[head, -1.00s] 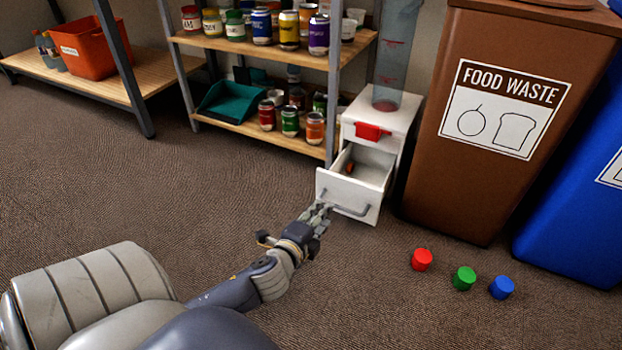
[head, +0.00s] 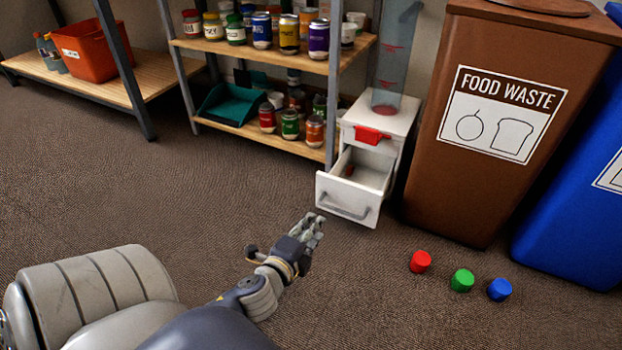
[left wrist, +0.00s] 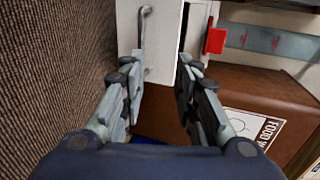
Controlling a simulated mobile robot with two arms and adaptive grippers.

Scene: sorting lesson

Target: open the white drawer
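The white drawer (head: 346,200) is pulled out of its small white cabinet (head: 385,118), with its inside showing. A small reddish item (head: 349,170) lies in it, too small to make out. The drawer's grey bar handle (head: 344,211) is on its front face; it also shows in the left wrist view (left wrist: 142,22), partly behind a finger. My left gripper (head: 314,225) is in front of the drawer, below and left of the handle, apart from it. In the left wrist view its fingers (left wrist: 160,68) are spread with nothing between them. My right gripper is not in view.
A brown food waste bin (head: 480,190) stands right of the cabinet, with a blue bin (head: 580,220) beyond it. Red (head: 420,261), green (head: 462,280) and blue (head: 499,289) pieces lie on the floor. A shelf with cans (head: 262,125) is on the left.

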